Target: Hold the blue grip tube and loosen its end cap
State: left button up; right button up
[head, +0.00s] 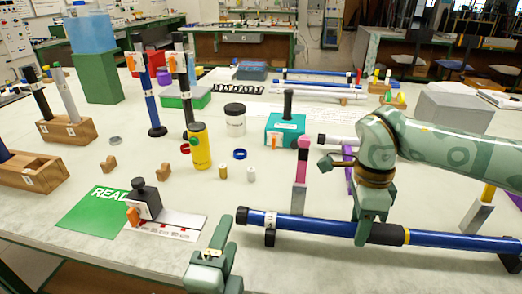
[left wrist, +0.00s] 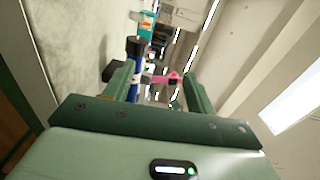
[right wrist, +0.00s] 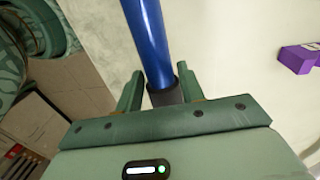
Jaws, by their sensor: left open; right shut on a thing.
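The blue grip tube (head: 320,227) lies level across the front right of the table, with a black end cap (head: 242,215) at its left end and a black grip section (head: 388,233). My right gripper (head: 370,228) is shut on the tube near the grip section. The right wrist view shows the blue tube (right wrist: 144,35) running out from between the fingers. My left gripper (head: 226,238) is open and empty, just in front of the cap end. In the left wrist view the cap (left wrist: 135,46) shows beyond the fingertips.
Black supports (head: 270,237) stand under the tube. A pink post (head: 300,185) stands just behind it. A black-knobbed block (head: 146,203) and a green mat (head: 92,215) lie left of my left gripper. A yellow bottle (head: 201,150) stands further back.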

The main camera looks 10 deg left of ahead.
pick_arm(q)
jog(key=w+d+r+m+t+h, duration=0.2)
jog(key=w+r+m+t+h, duration=0.25)
jog(key=w+r, duration=0.25)
jog(key=w+m+g+h, duration=0.8)
jog(key=w+m+h, duration=0.2)
jog(key=w+m, duration=0.1)
jog(key=shift+d, duration=0.3)
jog(key=shift+w+h, duration=0.1)
jog(key=shift+h, duration=0.25)
